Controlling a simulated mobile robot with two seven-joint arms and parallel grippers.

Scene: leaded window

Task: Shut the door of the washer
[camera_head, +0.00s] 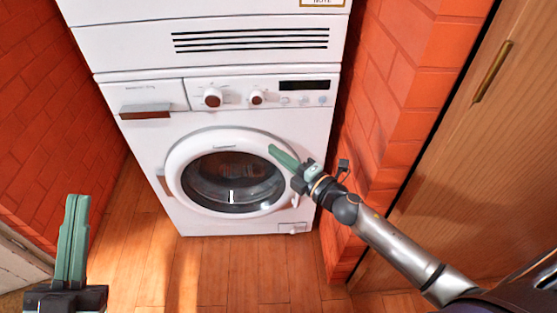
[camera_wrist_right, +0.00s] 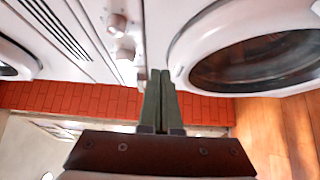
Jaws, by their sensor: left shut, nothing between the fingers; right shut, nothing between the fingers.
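The white washer (camera_head: 150,155) stands upright against the back, facing me. Its round door (camera_head: 225,182) has a white ring and dark glass, and looks flush or nearly flush with the front; I cannot tell if it is latched. My right gripper (camera_head: 274,150) is shut and empty, its green fingers overlapping the door's upper right rim; contact is unclear. In the right wrist view, the shut fingers (camera_wrist_right: 160,74) point at the white front, with the door (camera_wrist_right: 262,62) to their right. My left gripper (camera_head: 77,198) is shut and empty at lower left, away from the washer.
A second white appliance (camera_head: 125,55) sits on top of the washer. Brick walls (camera_head: 405,80) flank both sides closely. A wooden door (camera_head: 510,130) with a brass handle is at right. The wooden floor (camera_head: 225,265) before the washer is clear.

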